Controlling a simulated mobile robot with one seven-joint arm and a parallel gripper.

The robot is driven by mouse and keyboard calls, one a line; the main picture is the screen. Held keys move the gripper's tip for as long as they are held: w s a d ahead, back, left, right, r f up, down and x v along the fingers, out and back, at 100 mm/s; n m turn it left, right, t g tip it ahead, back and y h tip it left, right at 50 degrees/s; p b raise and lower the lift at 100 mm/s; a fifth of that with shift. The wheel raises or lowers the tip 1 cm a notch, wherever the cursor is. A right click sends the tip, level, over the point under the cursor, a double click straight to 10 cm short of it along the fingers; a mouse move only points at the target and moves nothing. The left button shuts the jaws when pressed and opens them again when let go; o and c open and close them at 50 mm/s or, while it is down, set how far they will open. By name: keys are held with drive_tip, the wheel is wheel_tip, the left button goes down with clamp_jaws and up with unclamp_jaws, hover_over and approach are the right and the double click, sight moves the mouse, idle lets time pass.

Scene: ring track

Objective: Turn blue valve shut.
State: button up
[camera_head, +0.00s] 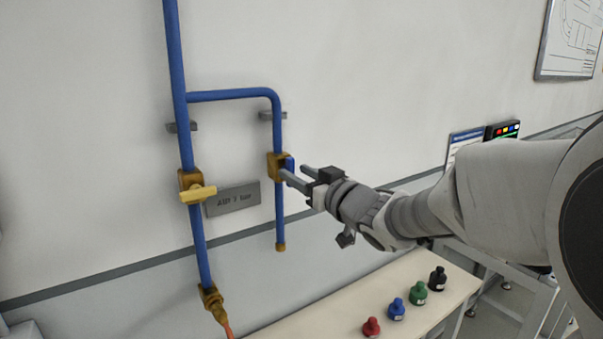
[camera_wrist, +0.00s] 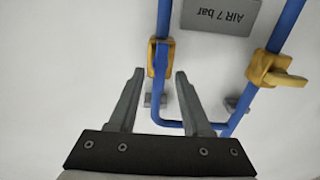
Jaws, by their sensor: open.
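The blue valve's brass body (camera_head: 275,166) sits on the right, shorter branch of the blue pipe. Its blue lever (camera_head: 290,165) stands upright, roughly in line with that pipe. My gripper (camera_head: 294,171) is in front of this valve, with its fingers open and its tips close to the lever. In the wrist view, the open gripper (camera_wrist: 158,73) has one finger on each side of the valve (camera_wrist: 161,55), seen just beyond the tips.
A yellow-handled valve (camera_head: 190,187) is on the main pipe to the left; its lever sticks out sideways. An "AIR 7 bar" plate (camera_head: 233,199) hangs between the pipes. Below, a table (camera_head: 340,303) holds several colored bottles.

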drive_tip(key=shift+w+a, duration=0.3)
drive_tip(key=shift+w, duration=0.1)
clamp_jaws()
